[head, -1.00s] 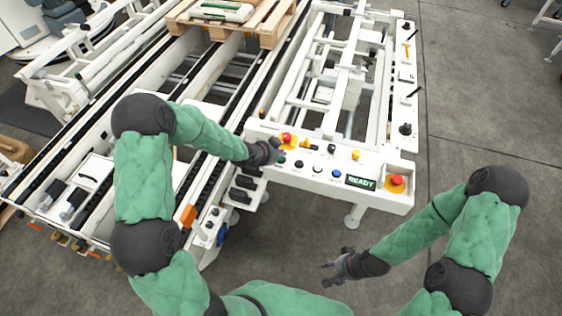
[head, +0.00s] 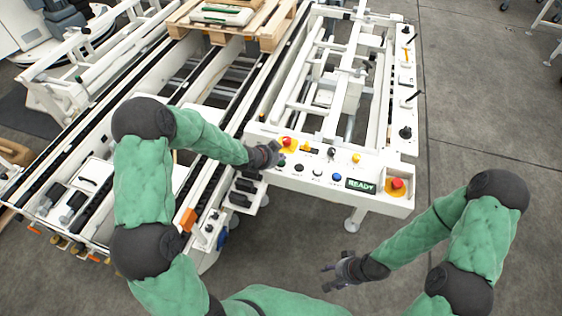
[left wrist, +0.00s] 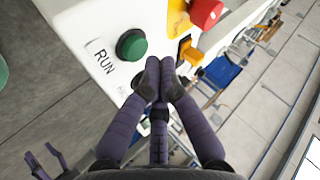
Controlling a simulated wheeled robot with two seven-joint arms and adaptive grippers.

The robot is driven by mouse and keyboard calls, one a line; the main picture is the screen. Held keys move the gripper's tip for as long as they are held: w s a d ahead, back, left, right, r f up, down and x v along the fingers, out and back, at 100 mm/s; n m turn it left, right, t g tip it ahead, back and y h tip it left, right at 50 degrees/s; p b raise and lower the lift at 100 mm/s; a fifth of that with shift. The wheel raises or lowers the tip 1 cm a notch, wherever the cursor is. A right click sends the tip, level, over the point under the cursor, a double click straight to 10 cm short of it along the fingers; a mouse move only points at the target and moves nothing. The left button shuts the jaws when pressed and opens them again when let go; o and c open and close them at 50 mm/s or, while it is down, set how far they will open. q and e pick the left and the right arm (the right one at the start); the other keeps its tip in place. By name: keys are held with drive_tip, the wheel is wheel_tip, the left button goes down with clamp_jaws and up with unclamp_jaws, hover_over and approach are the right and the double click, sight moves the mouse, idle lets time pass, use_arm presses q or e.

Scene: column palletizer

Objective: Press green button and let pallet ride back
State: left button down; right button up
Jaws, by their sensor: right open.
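The green button (left wrist: 132,45) is a round dome beside the printed word RUN on a white control panel (head: 330,188). My left gripper (head: 278,152) is over the panel's left end in the head view. In the left wrist view its fingertips (left wrist: 160,78) are together and empty, just beside the green button; I cannot tell whether they touch the panel. In the head view the gripper largely hides the green button. The wooden pallet (head: 270,28) sits on the conveyor at the top, carrying a white and green item (head: 222,14). My right gripper (head: 327,277) is open and empty above the floor.
Red buttons on yellow bases stand near the left gripper (head: 287,142) and at the panel's right corner (head: 397,184). A display (head: 361,185) reads READY.

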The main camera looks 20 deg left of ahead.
idle(0.4)
use_arm(q)
drive_tip(key=shift+f+b, duration=0.4)
drive_tip(key=shift+b, duration=0.05)
